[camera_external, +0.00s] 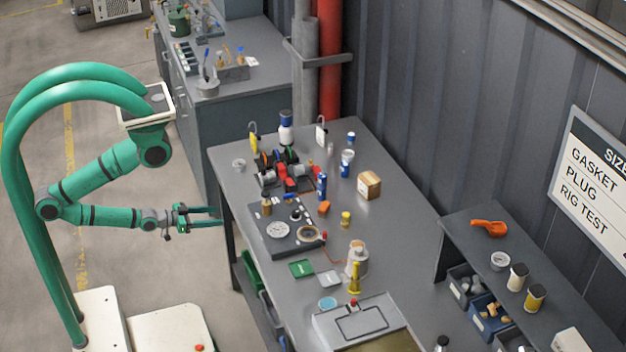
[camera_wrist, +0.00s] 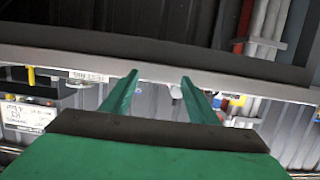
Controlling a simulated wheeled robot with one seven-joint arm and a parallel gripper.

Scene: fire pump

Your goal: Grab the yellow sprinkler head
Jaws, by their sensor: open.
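Several small yellow things stand on the grey workbench (camera_external: 400,235), and I cannot tell for sure which is the sprinkler head. A short yellow piece (camera_external: 346,218) stands near the bench's middle. A taller, thin yellow piece (camera_external: 354,278) stands upright further front, beside a beige pot. A yellow tag-like piece (camera_external: 253,141) is at the back left. In the wrist view a small yellow thing (camera_wrist: 31,76) shows at the far left. My gripper (camera_external: 218,216) is open and empty at the bench's left edge, apart from all of these; its fingers also show in the wrist view (camera_wrist: 160,78).
A dark gauge panel (camera_external: 272,238) lies on the bench beyond my gripper. Red and black fittings (camera_external: 285,180), blue cans (camera_external: 322,186) and a cardboard box (camera_external: 369,185) stand behind it. A side shelf (camera_external: 550,280) holds bins at the right. The bench edge is close to my fingers.

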